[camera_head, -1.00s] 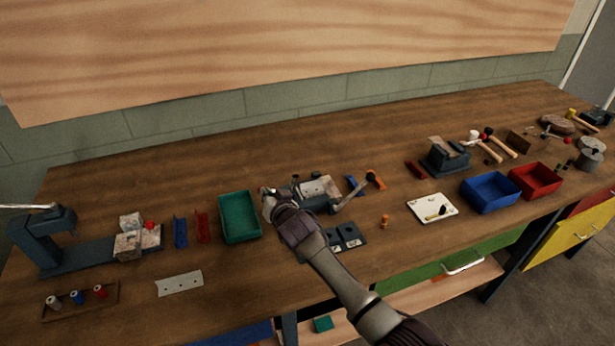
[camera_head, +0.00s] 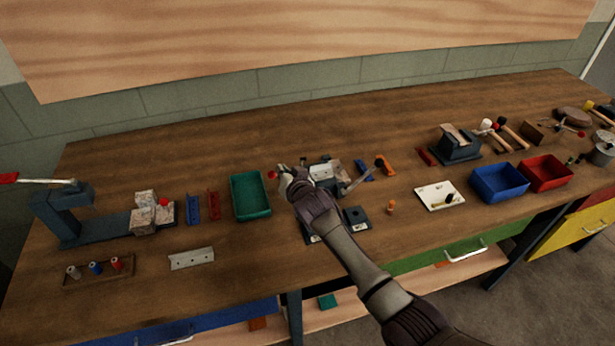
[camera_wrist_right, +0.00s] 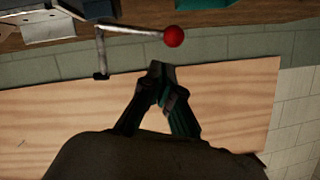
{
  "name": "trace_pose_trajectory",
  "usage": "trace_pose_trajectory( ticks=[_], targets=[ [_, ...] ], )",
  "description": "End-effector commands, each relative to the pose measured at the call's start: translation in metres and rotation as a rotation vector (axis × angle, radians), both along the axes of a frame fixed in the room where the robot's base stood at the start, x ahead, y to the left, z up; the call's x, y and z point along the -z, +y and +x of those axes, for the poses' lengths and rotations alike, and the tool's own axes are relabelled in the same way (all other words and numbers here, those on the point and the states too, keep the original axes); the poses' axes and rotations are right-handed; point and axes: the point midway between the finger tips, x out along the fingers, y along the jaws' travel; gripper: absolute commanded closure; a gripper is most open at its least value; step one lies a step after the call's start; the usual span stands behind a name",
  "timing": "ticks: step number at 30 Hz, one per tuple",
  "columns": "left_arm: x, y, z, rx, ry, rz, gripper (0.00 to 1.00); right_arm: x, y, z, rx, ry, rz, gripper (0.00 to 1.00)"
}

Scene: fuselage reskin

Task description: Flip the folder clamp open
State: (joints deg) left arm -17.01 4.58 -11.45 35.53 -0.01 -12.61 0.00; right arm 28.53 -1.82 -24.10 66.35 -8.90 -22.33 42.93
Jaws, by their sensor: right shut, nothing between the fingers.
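The folder (camera_head: 322,172) is a small metal bench machine at the middle of the workbench. A bent silver clamp lever with a red ball knob (camera_head: 271,175) sits at its left side. In the right wrist view the lever (camera_wrist_right: 100,50) and its red knob (camera_wrist_right: 172,36) stand just beyond my fingertips, seemingly apart from them. My right gripper (camera_head: 290,180) is at the folder's left side, close to the knob. In the wrist view its fingers (camera_wrist_right: 160,72) are shut together and empty. My right forearm hides the folder's front left part. My left gripper is not in view.
A green tray (camera_head: 250,196) stands left of the folder. A handle with a dark knob (camera_head: 380,163) sticks out on the folder's right. A white plate (camera_head: 440,196) and blue bin (camera_head: 499,184) are farther right. The bench front left of my forearm is mostly clear.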

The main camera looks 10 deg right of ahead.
Motion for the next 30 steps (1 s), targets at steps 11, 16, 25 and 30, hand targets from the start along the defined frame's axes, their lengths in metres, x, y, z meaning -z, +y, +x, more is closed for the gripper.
trace_pose_trajectory(
  ticks=[11,16,25,30],
  targets=[
    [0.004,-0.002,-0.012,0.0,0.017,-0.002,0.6,-0.022,-0.021,-0.061,-0.001,-0.001,0.002,1.0],
    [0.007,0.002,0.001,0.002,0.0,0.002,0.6,-0.029,-0.028,-0.081,-0.002,-0.001,0.001,1.0],
    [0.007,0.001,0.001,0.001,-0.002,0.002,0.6,-0.034,-0.031,-0.091,-0.001,0.001,0.0,1.0],
    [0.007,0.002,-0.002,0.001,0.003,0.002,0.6,-0.034,-0.031,-0.091,-0.002,0.0,0.001,1.0]
  ],
)
